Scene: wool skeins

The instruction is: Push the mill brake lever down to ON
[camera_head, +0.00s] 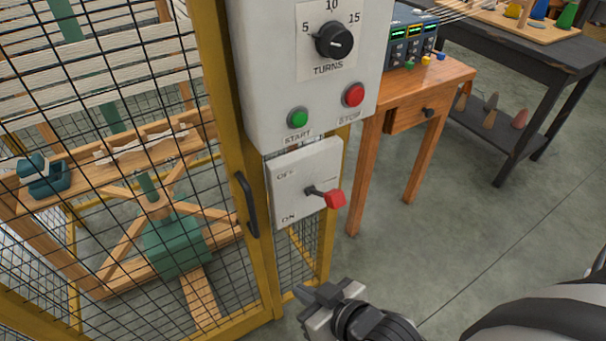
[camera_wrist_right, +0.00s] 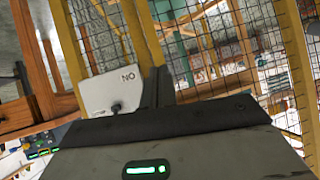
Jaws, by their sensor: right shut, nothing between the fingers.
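The mill brake lever (camera_head: 335,198) has a red knob on a dark stem. It sticks out from a pale switch plate (camera_head: 292,198) marked OFF at the top and ON at the bottom. Its knob sits at about mid-height of the plate; I cannot tell its exact setting. My right gripper (camera_head: 302,295) is shut and empty, below the plate and apart from the lever. In the right wrist view, the dark shut fingers (camera_wrist_right: 157,85) show beside the switch plate (camera_wrist_right: 112,95), whose ON label appears upside down; the red knob is not visible there. My left gripper is not in view.
Above the plate hangs a control box (camera_head: 270,75) with a dial (camera_head: 334,41), green START button (camera_head: 298,118) and red STOP button (camera_head: 353,95). A yellow-framed mesh cage door with a black handle (camera_head: 247,205) is at left. A wooden table (camera_head: 445,75) stands right; open floor lies in front.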

